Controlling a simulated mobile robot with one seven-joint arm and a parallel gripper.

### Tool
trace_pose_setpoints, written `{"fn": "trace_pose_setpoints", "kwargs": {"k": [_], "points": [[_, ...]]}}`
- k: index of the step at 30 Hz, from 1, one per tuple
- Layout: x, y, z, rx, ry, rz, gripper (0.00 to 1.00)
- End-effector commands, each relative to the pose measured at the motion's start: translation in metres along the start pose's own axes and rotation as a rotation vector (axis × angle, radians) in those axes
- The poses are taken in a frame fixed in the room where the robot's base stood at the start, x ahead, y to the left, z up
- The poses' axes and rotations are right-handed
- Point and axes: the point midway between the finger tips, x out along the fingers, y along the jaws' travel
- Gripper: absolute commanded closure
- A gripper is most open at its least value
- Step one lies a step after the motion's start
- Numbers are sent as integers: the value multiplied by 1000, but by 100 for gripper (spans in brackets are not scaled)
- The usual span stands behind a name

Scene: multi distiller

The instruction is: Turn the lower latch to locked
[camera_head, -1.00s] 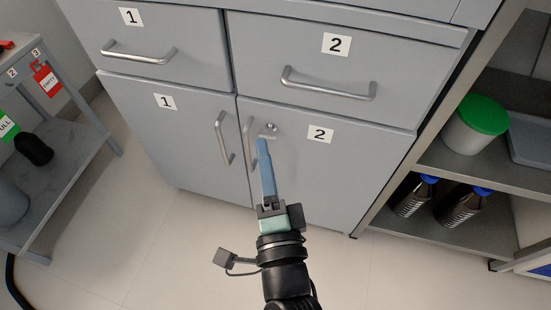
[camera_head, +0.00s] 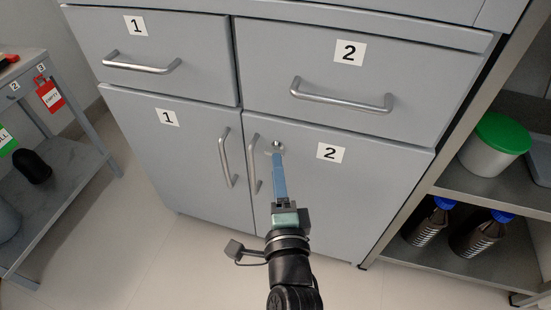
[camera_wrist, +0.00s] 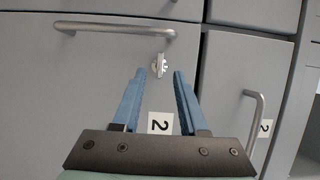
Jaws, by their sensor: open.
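The latch (camera_head: 276,147) is a small metal knob on the upper left of the lower cabinet door labelled 2 (camera_head: 350,195). In the wrist view the latch (camera_wrist: 159,65) shows just beyond the fingertips, roughly midway between them. My gripper (camera_head: 277,155) has blue fingers and is in front of that door, its tips close to the latch in the head view. In the wrist view my gripper (camera_wrist: 159,72) is open, with nothing between the fingers. Whether a finger touches the latch cannot be told.
A vertical door handle (camera_head: 253,165) is just left of the latch, and door 1's handle (camera_head: 225,158) is further left. Drawer 2's handle (camera_head: 342,97) is above. A shelf with bottles (camera_head: 428,222) stands right, a grey cart (camera_head: 70,160) left.

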Motion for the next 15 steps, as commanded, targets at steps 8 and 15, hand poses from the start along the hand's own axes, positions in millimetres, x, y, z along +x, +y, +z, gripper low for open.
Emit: {"fn": "trace_pose_setpoints", "kwargs": {"k": [8,15], "points": [[33,1,0,-1,0,-1,57],[40,0,0,-1,-1,1,57]]}}
